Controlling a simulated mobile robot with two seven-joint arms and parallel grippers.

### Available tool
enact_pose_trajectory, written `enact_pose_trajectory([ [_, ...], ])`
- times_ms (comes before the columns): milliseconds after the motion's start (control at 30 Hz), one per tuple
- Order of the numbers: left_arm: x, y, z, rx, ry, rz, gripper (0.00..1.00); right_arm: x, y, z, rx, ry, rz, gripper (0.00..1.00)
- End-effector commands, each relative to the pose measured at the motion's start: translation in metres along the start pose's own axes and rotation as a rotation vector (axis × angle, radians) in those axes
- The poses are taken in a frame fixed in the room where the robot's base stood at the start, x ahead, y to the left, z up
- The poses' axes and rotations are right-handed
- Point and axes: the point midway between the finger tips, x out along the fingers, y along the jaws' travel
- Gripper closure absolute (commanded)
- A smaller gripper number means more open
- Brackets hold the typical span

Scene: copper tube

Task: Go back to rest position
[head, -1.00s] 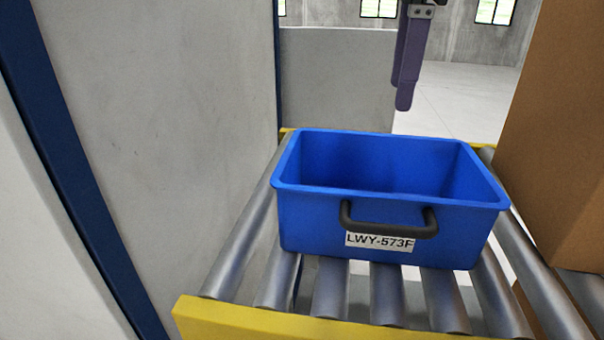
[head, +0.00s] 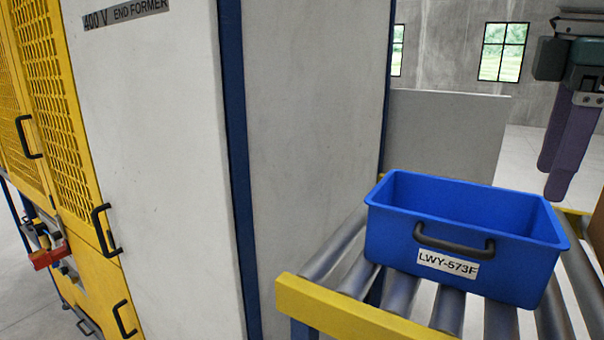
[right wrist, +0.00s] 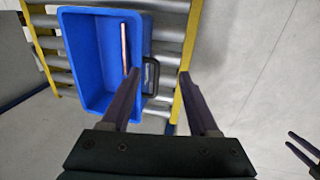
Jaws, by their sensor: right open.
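My right gripper (head: 552,181) hangs fingers down at the upper right of the head view, above and behind the blue bin (head: 410,232).
The bin stands on a roller conveyor (head: 350,318) with yellow rails. A tall grey machine cabinet (head: 165,150) with yellow mesh doors (head: 45,65) and black handles stands at the left. A low grey panel (head: 445,135) is behind the bin. Open floor lies beyond.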

Motion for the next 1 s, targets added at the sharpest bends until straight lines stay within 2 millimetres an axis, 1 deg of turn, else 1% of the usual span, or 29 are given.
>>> enact_pose_trajectory([
  [100, 0.001, 0.001, 0.004, -0.001, -0.010, 0.004, 0.50, 0.017, -0.015, -0.011, -0.030, 0.003, -0.010, 0.39],
  [267, 0.000, 0.000, -0.001, -0.001, 0.003, 0.001, 0.50, 0.042, -0.041, -0.027, -0.069, 0.020, -0.019, 0.39],
  [367, 0.000, 0.000, -0.002, 0.000, 0.004, 0.000, 0.50, 0.057, -0.060, -0.037, -0.089, 0.040, -0.027, 0.39],
  [467, 0.000, 0.000, -0.002, 0.001, 0.004, -0.001, 0.50, 0.074, -0.083, -0.048, -0.103, 0.067, -0.038, 0.39],
  [567, 0.000, -0.001, -0.001, 0.003, 0.004, -0.003, 0.50, 0.090, -0.112, -0.060, -0.107, 0.108, -0.055, 0.39],
  [667, 0.000, -0.002, -0.001, 0.005, 0.003, -0.005, 0.50, 0.107, -0.150, -0.072, -0.086, 0.171, -0.080, 0.39],
  [700, 0.000, -0.002, -0.001, 0.006, 0.003, -0.006, 0.50, 0.113, -0.166, -0.075, -0.065, 0.201, -0.091, 0.39],
  [767, 0.000, -0.002, -0.001, 0.007, 0.003, -0.007, 0.50, 0.120, -0.190, -0.079, -0.016, 0.246, -0.109, 0.39],
  [800, 0.000, -0.002, -0.001, 0.008, 0.003, -0.007, 0.50, 0.123, -0.204, -0.079, 0.024, 0.274, -0.118, 0.39],
  [867, 0.000, -0.003, -0.001, 0.009, 0.002, -0.008, 0.50, 0.128, -0.223, -0.077, 0.099, 0.310, -0.132, 0.39],
  [900, 0.000, -0.003, -0.001, 0.009, 0.002, -0.008, 0.50, 0.130, -0.234, -0.073, 0.156, 0.327, -0.139, 0.39],
  [967, 0.000, -0.003, -0.001, 0.009, 0.002, -0.008, 0.50, 0.132, -0.248, -0.064, 0.250, 0.344, -0.145, 0.39],
  [1000, 0.000, -0.003, -0.001, 0.009, 0.002, -0.008, 0.50, 0.134, -0.255, -0.057, 0.315, 0.349, -0.145, 0.39],
])
